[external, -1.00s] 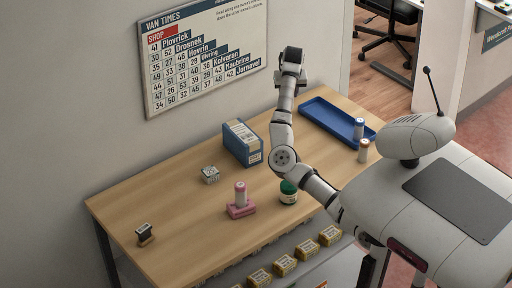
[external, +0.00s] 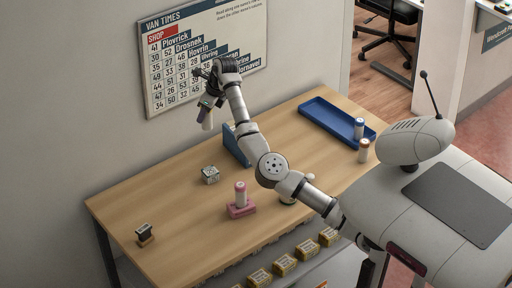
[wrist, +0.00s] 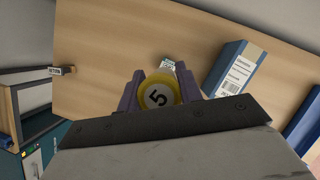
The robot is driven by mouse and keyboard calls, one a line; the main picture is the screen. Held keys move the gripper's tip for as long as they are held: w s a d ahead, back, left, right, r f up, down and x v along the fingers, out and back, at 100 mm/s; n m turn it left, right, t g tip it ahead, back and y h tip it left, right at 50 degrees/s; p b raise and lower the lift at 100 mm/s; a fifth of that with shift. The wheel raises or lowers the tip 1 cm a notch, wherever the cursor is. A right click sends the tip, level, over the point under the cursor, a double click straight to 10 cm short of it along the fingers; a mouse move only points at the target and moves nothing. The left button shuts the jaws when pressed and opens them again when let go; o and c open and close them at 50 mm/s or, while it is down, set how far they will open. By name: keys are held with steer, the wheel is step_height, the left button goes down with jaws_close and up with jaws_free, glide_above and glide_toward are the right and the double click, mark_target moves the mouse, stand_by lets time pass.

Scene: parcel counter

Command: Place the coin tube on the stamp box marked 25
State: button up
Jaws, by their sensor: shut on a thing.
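My gripper (external: 207,106) is raised above the back left of the table, in front of the wall. It is shut on a coin tube (external: 208,120), which hangs below it, clear of the table. In the wrist view the tube (wrist: 158,96) sits between the purple fingers, its yellow-rimmed end marked 5. Which one is marked 25 I cannot tell. A small pale printed cube (external: 210,175) stands mid-table; its top (wrist: 167,64) peeks beyond the tube.
A pink stand (external: 241,210) holds a white-and-pink tube (external: 240,190). A blue box (external: 236,147) is partly hidden by my arm. A blue tray (external: 322,117) and two tubes stand at right. A dark stamp (external: 145,232) is at far left. The left tabletop is mostly clear.

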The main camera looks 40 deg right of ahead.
step_height(320, 180, down, 19)
steer(key=shift+r+p, duration=0.2)
steer(key=shift+p, duration=0.75)
steer(key=o, duration=1.1)
steer(key=shift+d+r, duration=0.1)
steer(key=shift+r, duration=0.15)
steer(key=b+v, duration=0.2)
steer(key=v, duration=0.9)
steer(key=shift+r, duration=0.4)
steer(key=shift+s, duration=0.15)
